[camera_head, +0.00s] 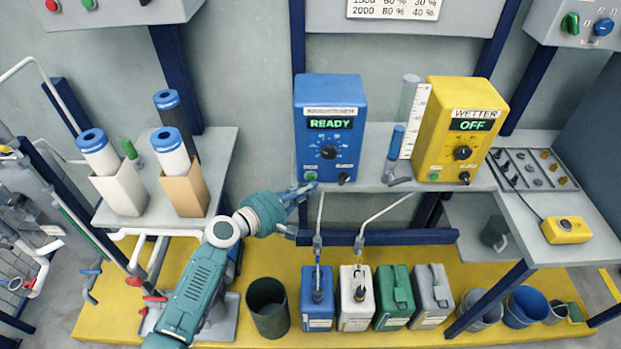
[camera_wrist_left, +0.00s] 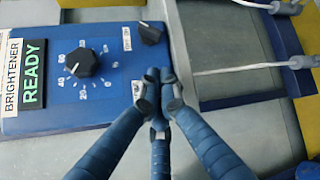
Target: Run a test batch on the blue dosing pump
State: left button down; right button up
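The blue dosing pump (camera_head: 330,132) stands on the grey shelf, its screen (camera_head: 330,123) showing READY in green. Its front has a black dial (camera_head: 328,152), a small black knob (camera_head: 344,178) at the lower right and a green button (camera_head: 310,176) at the lower left. In the left wrist view the pump (camera_wrist_left: 110,110) appears turned sideways, labelled BRIGHTENER. My left gripper (camera_head: 303,188) is at the pump's lower left corner. Its fingertips (camera_wrist_left: 160,88) are together and empty, covering the button's area; I cannot tell whether they touch it. My right gripper is out of view.
A yellow pump (camera_head: 462,130) reading OFF stands to the right, beyond a clear measuring cylinder (camera_head: 407,110). Filter cartridges (camera_head: 98,152) stand at left. Canisters (camera_head: 317,300) and a dark bucket (camera_head: 267,307) sit on the yellow floor below. Hoses hang under the shelf.

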pick_arm(q)
jog(key=shift+w, duration=0.35)
jog(key=shift+w+b, duration=0.35)
jog(key=shift+w, duration=0.1)
dwell(0.6)
jog(key=shift+s, duration=0.2)
jog(key=shift+s+p, duration=0.5)
jog(key=shift+s, duration=0.2)
